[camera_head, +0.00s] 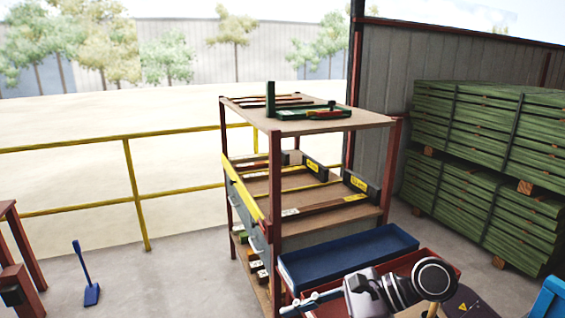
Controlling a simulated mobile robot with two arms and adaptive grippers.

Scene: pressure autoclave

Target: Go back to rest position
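One of my arms shows at the bottom right, in front of the trays, with a dark round joint and a grey body. It appears to be my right arm. My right gripper (312,302) seems to be at its left end, low in the view and in front of the rack's lower right side. It is small and partly cut off by the bottom edge, so I cannot tell if its fingers are open or shut. I see nothing clearly held in it. My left gripper is not in view.
A red-framed shelf rack (335,124) stands mid-view with a green tool (300,111) on top. A blue tray (350,256) and a red tray (440,262) lie close by my arm. A yellow railing (132,180) runs left. Green stacked planks (480,190) stand right.

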